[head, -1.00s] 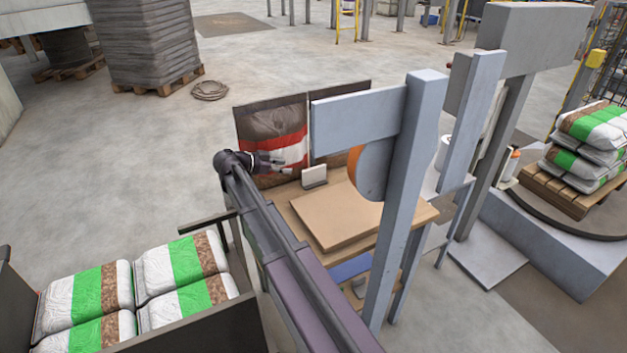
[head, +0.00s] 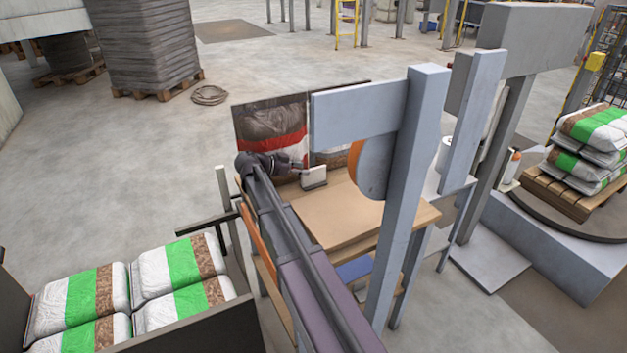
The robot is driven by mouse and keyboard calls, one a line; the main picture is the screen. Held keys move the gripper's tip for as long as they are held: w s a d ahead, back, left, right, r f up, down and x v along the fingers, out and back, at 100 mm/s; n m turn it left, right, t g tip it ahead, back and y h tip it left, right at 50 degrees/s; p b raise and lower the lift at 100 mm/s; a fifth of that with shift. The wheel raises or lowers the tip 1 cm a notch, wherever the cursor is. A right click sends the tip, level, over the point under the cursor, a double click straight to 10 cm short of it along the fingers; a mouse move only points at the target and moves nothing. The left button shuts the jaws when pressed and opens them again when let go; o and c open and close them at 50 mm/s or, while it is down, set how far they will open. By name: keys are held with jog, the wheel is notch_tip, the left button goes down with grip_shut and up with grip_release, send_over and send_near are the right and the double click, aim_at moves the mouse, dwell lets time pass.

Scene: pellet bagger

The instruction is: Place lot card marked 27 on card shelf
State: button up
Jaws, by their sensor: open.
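My arm reaches over the wooden bench (head: 345,207), and my gripper (head: 302,167) is at its back left, pointing right. The gripper is small in the picture; its fingers are open. A small pale upright card-like piece in a dark stand (head: 314,178) is on the bench, just right of the fingertips. I cannot tell whether the fingers touch it. No number can be read, so I cannot say whether it is lot card 27. A blue piece (head: 353,269) lies on a lower level under the bench top; I cannot identify the card shelf for certain.
A grey post with a crossbar (head: 408,190) and an orange-edged disc stand in front of the bench. A dark-framed picture panel (head: 270,122) stands behind my gripper. Bags (head: 180,270) fill a dark-walled bin at lower left. More bags (head: 590,145) sit on a pallet at right.

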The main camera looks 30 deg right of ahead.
aim_at(312, 169)
jog(key=shift+b+x, duration=0.85)
jog(key=shift+x, duration=1.65)
jog(key=shift+w+r, duration=0.1)
grip_shut()
